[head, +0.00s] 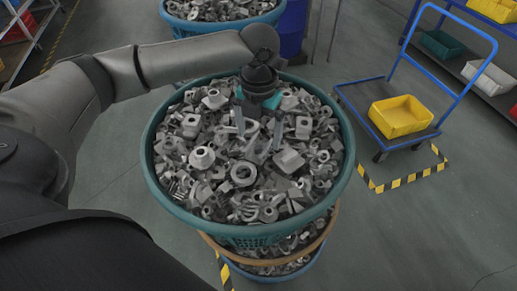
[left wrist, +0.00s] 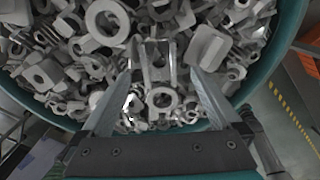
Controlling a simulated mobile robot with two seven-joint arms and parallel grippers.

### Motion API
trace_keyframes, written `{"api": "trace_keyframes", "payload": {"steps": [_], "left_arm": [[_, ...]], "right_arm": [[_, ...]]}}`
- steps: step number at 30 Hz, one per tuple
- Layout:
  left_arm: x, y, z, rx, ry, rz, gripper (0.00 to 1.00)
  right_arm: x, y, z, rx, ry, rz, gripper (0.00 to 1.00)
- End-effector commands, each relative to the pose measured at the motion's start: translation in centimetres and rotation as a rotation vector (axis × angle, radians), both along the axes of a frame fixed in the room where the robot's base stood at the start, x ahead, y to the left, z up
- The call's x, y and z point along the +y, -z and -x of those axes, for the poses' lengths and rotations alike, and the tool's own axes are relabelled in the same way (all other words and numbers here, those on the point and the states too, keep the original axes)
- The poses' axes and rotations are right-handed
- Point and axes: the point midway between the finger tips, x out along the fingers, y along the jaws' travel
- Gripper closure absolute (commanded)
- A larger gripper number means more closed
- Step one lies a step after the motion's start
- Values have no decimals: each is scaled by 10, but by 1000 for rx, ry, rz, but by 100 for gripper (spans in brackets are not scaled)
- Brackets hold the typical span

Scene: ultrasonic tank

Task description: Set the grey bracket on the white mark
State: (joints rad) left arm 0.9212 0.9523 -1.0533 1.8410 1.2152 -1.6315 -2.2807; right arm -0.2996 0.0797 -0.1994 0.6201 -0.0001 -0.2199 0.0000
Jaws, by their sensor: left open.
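My left gripper (head: 258,140) points down into the heap of grey metal parts in the upper teal basket (head: 152,178). Its fingers are open. In the left wrist view, a grey forked part with a round eye, which looks like the bracket (left wrist: 163,99), lies between the open fingers (left wrist: 160,52). The fingers are spread on either side of it; I cannot tell whether they touch it. Many similar grey parts surround it, so which one is the task's bracket is uncertain. I see no white mark in either view. My right gripper is out of view.
Another filled basket (head: 280,271) is under the upper one. A further teal basket (head: 177,24) and a blue drum (head: 292,30) stand behind. A blue trolley with a yellow bin (head: 400,116) is at right. Open grey floor (head: 430,225) lies front right.

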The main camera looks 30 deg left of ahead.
Motion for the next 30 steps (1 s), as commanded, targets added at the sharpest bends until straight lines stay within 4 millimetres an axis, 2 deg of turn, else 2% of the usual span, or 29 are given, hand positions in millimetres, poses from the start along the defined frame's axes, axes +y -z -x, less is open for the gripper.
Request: {"api": "trace_keyframes", "payload": {"steps": [3,6,15,30], "left_arm": [[1,21,0,3,0,0,3],[1,32,-1,2,1,0,3],[1,37,-1,0,1,0,3],[1,36,-1,0,1,0,58]], "right_arm": [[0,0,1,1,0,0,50],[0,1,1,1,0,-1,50],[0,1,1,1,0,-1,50],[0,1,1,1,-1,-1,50]]}}
